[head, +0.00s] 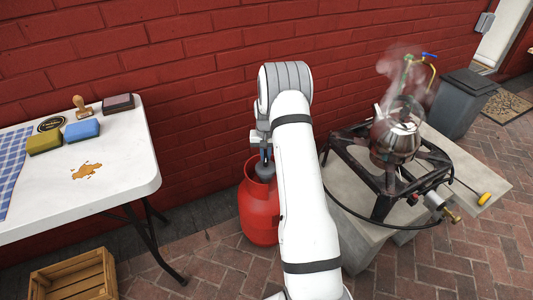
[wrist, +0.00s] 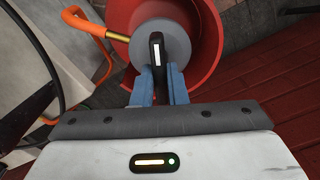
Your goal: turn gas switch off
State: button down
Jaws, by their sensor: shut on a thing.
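The gas switch (wrist: 156,46) is a black bar-shaped knob with a pale stripe, on a round grey cap (wrist: 124,48) atop the red gas cylinder (wrist: 212,48). In the wrist view the stripe points roughly up and down the picture. My gripper (wrist: 158,76) has its blue fingers shut on the near end of the knob, one on each side. In the head view the cylinder (head: 257,210) stands on the floor by the wall, partly hidden by my arm. My gripper (head: 265,155) points down at its top, and the knob is hidden there.
An orange hose (wrist: 88,27) leaves the cap through a brass fitting. A steaming kettle (head: 394,140) sits on a black burner stand (head: 384,205) to the right. A white table (head: 125,165) with sponges and a brown spill stands left. A wooden crate (head: 75,277) is below.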

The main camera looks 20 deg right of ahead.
aim_at(266, 155)
jog(key=shift+m, duration=2.2)
jog(key=c, duration=1.4)
grip_release()
jog(key=shift+c, duration=0.2)
jog(key=shift+r+p, duration=0.95)
jog(key=shift+r, duration=2.95)
jog(key=shift+r, duration=0.1)
